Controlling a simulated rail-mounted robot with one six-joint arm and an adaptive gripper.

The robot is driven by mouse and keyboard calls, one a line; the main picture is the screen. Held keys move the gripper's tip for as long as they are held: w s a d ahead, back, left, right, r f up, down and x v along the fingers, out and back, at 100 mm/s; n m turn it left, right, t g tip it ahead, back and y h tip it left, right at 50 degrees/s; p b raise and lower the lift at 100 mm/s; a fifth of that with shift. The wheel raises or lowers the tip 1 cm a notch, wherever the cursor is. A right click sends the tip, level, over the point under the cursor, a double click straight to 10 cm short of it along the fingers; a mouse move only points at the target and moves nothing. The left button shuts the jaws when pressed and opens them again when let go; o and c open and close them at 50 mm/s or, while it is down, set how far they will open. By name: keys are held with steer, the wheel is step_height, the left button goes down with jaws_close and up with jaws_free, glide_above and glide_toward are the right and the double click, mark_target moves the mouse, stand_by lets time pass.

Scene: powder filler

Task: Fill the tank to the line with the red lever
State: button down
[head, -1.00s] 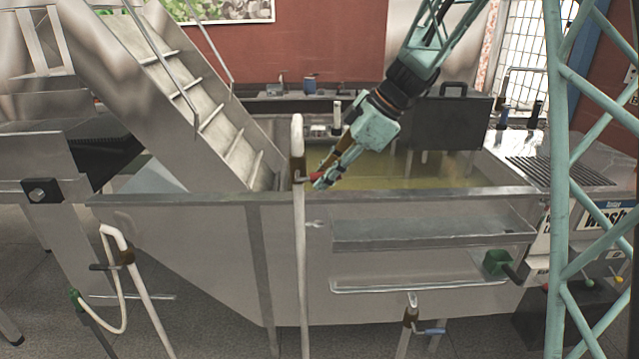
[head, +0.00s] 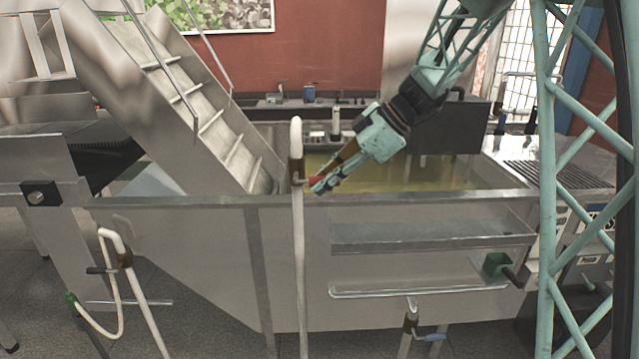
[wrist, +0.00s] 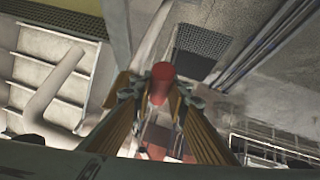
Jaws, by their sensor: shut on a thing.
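The red lever (head: 313,180) sits near the top of a white upright pipe (head: 297,240) at the tank's front rim. My gripper (head: 319,184) is shut on the red lever, just right of the pipe's brown valve. In the wrist view, the red lever's rounded end (wrist: 163,76) shows between the fingers of my gripper (wrist: 154,90). The metal tank (head: 190,245) spans the middle of the head view. Yellowish liquid (head: 440,176) shows inside it behind the front rim. I cannot make out a fill line.
Metal stairs (head: 190,100) rise to the left behind the tank.

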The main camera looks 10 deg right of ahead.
steer(key=c, duration=2.5)
jaws_free()
steer(key=v, duration=1.2)
